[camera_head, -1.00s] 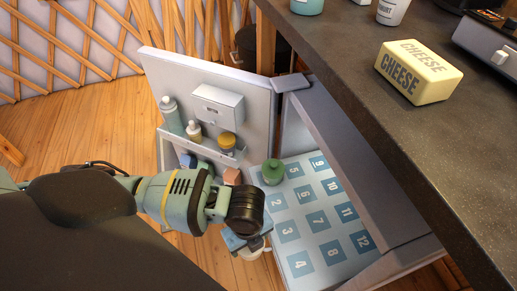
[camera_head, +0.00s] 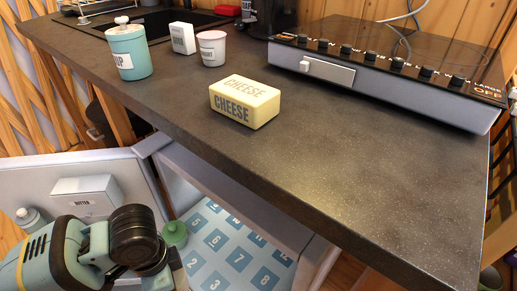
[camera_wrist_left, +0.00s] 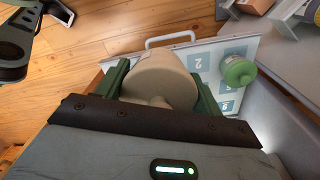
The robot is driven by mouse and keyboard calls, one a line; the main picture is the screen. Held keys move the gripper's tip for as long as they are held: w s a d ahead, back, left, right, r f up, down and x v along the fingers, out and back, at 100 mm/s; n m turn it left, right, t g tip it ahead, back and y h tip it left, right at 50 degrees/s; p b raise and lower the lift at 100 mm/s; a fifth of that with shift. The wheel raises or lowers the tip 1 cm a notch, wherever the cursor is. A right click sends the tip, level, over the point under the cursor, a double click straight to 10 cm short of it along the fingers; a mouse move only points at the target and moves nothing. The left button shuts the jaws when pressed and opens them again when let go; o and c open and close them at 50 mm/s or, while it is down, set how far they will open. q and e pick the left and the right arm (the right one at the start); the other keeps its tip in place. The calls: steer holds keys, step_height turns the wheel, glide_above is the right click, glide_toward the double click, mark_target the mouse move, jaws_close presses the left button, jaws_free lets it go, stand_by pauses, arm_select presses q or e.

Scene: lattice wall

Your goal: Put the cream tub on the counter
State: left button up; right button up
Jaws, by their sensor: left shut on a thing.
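In the left wrist view a beige, round tub (camera_wrist_left: 158,72), which looks like the cream tub, sits between the green fingers of my left gripper (camera_wrist_left: 160,84). In the head view my left wrist is at the lower left, below the counter's edge by the fridge, and hides the fingers and tub. The dark counter (camera_head: 370,185) runs across the middle. My right gripper does not show.
A hob (camera_head: 385,75) is behind. The front right is bare. The open fridge (camera_head: 225,245) holds a green jar (camera_head: 175,234).

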arm_select(q)
step_height(320, 180, up, 14)
steer(key=w+a+n, duration=0.1)
steer(key=a+n, duration=0.1)
steer(key=n, duration=1)
steer(key=shift+w+r+n, duration=0.25)
steer(key=shift+w+n, duration=0.05)
steer(key=shift+s, duration=0.1)
